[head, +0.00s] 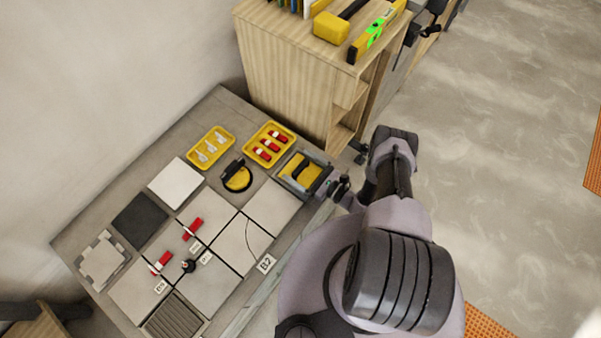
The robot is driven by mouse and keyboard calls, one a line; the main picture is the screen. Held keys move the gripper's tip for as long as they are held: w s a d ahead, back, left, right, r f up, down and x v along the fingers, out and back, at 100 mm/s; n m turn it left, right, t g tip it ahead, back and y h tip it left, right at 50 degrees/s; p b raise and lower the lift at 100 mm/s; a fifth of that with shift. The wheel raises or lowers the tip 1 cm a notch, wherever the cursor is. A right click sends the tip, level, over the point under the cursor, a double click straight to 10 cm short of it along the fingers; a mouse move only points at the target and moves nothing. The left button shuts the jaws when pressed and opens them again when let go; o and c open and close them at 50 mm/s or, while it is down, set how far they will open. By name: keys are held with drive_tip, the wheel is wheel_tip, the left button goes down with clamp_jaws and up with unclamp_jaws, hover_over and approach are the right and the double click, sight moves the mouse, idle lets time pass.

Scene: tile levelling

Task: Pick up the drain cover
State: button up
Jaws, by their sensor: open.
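The drain cover (174,316) looks like the grey ribbed square at the front left of the worktable, close to the picture's bottom edge. It lies flat beside the pale tiles. My gripper (338,188) is small and dark at the table's right edge, next to the grey tray with a yellow sponge. It is open, and I see nothing held in it. It is well apart from the drain cover, up and to the right across the tiles. My arm hides part of the table's right edge.
Pale tiles (216,232) carry red clips and small labels. A dark tile (139,220), a white tile (175,183), a yellow-black suction cup (237,178), yellow trays (268,146) and a sponge tray (303,174) surround them. A wooden cabinet (290,75) stands behind.

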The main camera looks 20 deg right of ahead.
drive_tip(key=c, duration=1.8)
drive_tip(key=shift+o, duration=0.2)
drive_tip(key=shift+r, duration=0.1)
